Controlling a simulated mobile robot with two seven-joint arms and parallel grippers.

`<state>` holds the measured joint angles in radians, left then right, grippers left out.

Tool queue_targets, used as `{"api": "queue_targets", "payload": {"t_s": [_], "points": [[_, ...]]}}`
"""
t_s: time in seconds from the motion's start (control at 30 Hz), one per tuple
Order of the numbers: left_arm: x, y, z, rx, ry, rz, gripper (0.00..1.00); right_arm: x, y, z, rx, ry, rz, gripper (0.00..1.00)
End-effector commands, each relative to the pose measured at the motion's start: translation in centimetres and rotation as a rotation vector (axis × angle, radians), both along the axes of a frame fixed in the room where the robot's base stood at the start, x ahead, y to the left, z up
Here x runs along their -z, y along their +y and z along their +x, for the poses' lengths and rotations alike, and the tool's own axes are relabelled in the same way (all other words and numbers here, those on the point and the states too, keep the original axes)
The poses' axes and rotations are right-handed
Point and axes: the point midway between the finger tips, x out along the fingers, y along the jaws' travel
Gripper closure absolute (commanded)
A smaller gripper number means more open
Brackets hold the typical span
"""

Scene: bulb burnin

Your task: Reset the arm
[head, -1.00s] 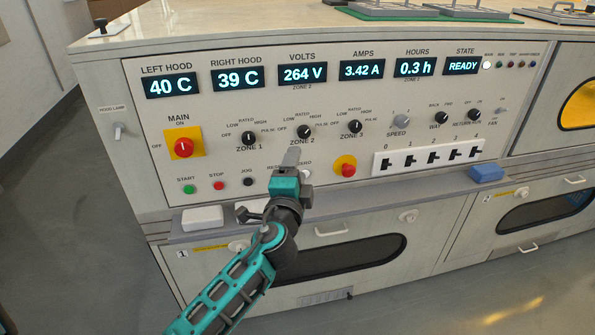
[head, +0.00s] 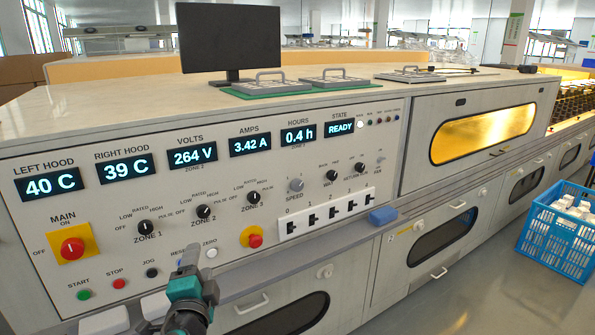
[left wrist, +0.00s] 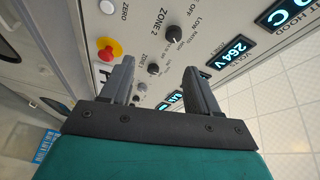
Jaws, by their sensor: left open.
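My left gripper (head: 186,268) is in front of the control panel (head: 120,205), below the zone knobs and close to the RESET and ZERO labels. In the left wrist view its two fingers (left wrist: 160,85) are apart with nothing between them. The panel face with the ZONE 2 knob (left wrist: 173,34) and a red button on yellow (left wrist: 109,49) shows beyond the fingers. The displays read 40 C, 39 C, 264 V, 3.42 A, 0.4 h and READY (head: 340,128). The RESET label is partly hidden by my gripper. My right gripper is not in view.
A red MAIN switch (head: 73,248) is at the panel's left. A monitor (head: 229,40) and trays stand on top. A blue crate (head: 560,230) with white items is on the floor at right.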

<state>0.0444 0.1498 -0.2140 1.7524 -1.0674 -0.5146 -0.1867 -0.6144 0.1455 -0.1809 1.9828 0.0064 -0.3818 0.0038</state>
Motion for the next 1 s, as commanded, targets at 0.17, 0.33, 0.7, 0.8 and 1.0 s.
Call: {"api": "queue_targets", "payload": {"t_s": [0.17,0.33,0.7,0.8,1.0], "points": [[6.2,-1.5,-4.9,0.058,0.149,-0.292,0.39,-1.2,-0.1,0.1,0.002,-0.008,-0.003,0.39],[11.5,-3.5,-11.3,0.075,0.295,-0.644,0.39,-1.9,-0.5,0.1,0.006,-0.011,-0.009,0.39],[15.9,-6.6,-22.7,-0.019,0.470,-1.233,0.39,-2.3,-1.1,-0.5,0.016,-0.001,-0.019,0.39],[16.1,-6.8,-23.6,-0.033,0.479,-1.286,0.39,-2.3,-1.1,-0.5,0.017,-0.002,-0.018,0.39],[16.2,-6.9,-23.8,-0.037,0.480,-1.301,0.39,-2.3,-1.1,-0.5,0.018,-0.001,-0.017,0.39]]}}
